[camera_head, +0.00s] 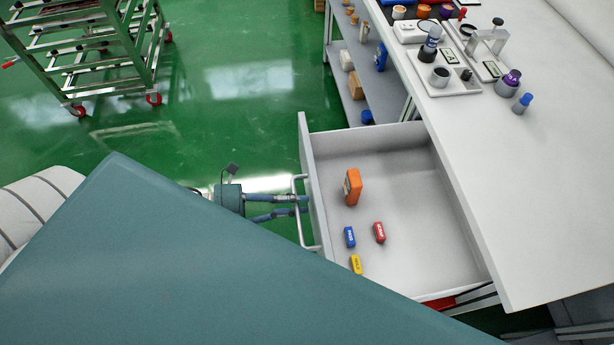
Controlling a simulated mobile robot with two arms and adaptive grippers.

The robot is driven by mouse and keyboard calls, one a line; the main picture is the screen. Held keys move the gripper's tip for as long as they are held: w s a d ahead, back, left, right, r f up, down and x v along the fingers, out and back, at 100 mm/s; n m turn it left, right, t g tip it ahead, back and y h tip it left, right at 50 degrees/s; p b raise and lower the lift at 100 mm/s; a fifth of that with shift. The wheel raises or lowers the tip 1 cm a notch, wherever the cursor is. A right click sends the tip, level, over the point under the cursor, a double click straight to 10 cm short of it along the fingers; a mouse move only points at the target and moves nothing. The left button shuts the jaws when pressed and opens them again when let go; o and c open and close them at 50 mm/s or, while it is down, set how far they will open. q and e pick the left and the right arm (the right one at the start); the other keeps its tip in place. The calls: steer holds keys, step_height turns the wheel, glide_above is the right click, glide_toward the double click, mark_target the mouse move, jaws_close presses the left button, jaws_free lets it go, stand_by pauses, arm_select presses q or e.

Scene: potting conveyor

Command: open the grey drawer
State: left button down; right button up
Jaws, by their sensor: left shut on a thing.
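The grey drawer (420,205) is pulled well out from under the white table at the right. Its front panel faces left and carries a pale bar handle (298,182). Inside lie an orange box (352,187), a blue block (349,237), a red block (379,232) and a yellow block (356,264). My left gripper (300,205) reaches in from the left and is shut on the handle, with its blue-grey fingers at the bar. The drawer's near front corner is hidden in the lower part of the picture. My right gripper is out of view.
The white table (560,200) has bottles and small trays at its far end. A shelf (358,105) with jars stands beyond the drawer. Green floor (240,95) lies clear between rack and drawer.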

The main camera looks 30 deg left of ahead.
arm_select(q)
steer(key=shift+s+a+r, duration=0.1)
steer(key=shift+a+r, duration=0.05)
steer(key=shift+a, duration=0.1)
steer(key=c, duration=1.8)
jaws_free()
steer(key=v, duration=1.2)
